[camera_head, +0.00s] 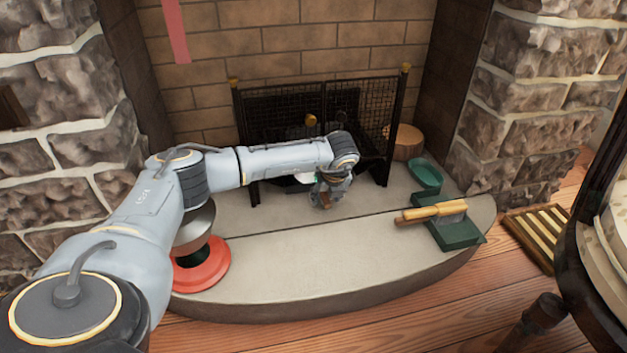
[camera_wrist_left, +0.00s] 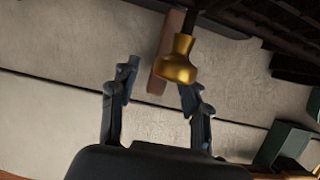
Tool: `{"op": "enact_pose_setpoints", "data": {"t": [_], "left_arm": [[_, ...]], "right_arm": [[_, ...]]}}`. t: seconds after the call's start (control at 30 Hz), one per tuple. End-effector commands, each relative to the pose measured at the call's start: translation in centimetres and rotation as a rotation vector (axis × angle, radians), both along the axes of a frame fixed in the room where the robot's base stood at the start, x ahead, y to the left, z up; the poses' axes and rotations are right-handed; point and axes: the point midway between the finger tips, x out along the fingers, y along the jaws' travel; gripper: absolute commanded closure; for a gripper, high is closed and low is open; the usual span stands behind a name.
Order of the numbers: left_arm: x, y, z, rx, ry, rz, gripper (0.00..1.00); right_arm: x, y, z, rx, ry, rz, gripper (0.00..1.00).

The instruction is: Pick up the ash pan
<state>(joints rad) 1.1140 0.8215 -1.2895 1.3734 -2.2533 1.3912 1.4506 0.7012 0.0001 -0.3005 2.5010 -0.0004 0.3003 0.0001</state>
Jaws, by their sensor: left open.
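My left gripper (camera_head: 324,198) is low over the hearth, in front of the fire screen. In the left wrist view its fingers (camera_wrist_left: 158,84) are apart. A flat brown bar (camera_wrist_left: 164,68), perhaps a handle, lies between and beyond the fingertips, with a gold knob (camera_wrist_left: 178,62) partly in front of it. I cannot tell whether the bar belongs to the ash pan. A small pale and green piece (camera_head: 304,178) shows behind the gripper, mostly hidden. A green pan-like tray (camera_head: 460,237) at the hearth's right bears wooden-handled things (camera_head: 432,212). My right gripper is out of view.
The black mesh fire screen (camera_head: 362,110) stands close behind my left gripper. A green dish (camera_head: 425,174) and a wood log (camera_head: 406,142) are at its right. A red round base (camera_head: 208,268) sits at the left. The front hearth (camera_head: 330,255) is clear.

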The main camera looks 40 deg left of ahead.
Motion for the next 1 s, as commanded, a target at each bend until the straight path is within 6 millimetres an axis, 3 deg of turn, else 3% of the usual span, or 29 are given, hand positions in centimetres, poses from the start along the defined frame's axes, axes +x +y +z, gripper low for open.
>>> {"op": "enact_pose_setpoints", "data": {"t": [0.07,0.33,0.57,0.6,1.0], "left_arm": [[0.22,0.24,-1.37,-0.001,0.001,0.000,0.53],[0.31,0.32,-1.25,0.000,0.001,-0.002,0.53],[0.30,0.32,-1.26,0.000,0.001,-0.002,0.98],[0.30,0.32,-1.26,0.000,0.001,-0.002,1.00],[0.38,0.35,-1.13,0.000,-0.002,-0.002,1.00]], "right_arm": [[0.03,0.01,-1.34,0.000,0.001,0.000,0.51],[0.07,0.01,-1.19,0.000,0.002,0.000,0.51],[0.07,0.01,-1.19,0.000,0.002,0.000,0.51],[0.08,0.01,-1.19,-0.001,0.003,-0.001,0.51],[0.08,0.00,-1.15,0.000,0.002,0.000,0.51]]}}
